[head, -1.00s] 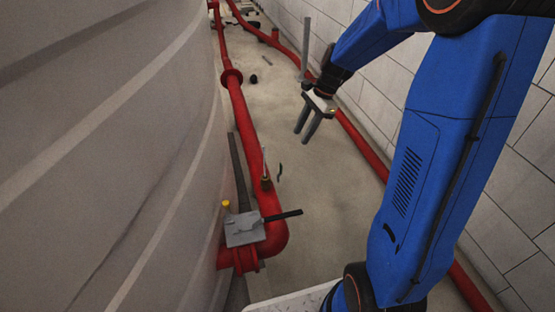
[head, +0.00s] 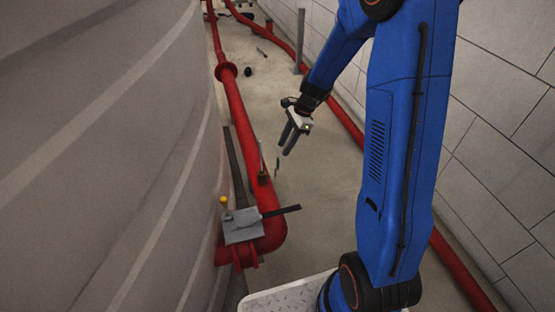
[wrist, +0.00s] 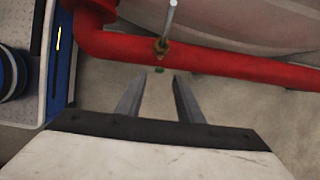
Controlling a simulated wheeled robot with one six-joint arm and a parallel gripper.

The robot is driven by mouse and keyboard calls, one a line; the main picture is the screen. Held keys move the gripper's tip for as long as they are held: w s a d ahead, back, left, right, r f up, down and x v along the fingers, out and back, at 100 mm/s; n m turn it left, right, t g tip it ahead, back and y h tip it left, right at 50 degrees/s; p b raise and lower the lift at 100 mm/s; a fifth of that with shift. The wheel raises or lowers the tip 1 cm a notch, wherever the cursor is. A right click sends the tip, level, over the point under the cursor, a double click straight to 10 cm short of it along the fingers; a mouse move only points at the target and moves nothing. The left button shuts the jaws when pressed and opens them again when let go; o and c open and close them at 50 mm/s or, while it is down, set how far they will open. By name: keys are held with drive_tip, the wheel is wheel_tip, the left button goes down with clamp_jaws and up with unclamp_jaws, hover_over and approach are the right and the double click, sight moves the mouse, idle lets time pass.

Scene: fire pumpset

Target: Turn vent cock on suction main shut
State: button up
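The vent cock is a small brass fitting (head: 262,179) on top of the red suction main (head: 243,130), with a thin grey lever (head: 261,156) standing up from it. In the wrist view the cock (wrist: 162,47) sits on the red pipe (wrist: 225,64), just beyond the fingertips, its lever (wrist: 172,15) pointing up the picture. My gripper (head: 287,146) is open and empty, to the right of the cock in the head view and apart from it. In the wrist view both fingers (wrist: 160,82) show with a clear gap between them.
A grey box (head: 243,226) with a black handle and a yellow knob (head: 224,201) sits by the pipe's bend. A large grey tank (head: 110,150) stands left. Another red pipe (head: 352,125) runs along the block wall (head: 500,120). A small green piece (wrist: 159,70) shows near the cock.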

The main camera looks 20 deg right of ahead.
sight(278, 159)
drive_tip(key=x, duration=0.8)
drive_tip(key=shift+c, duration=0.4)
clamp_jaws()
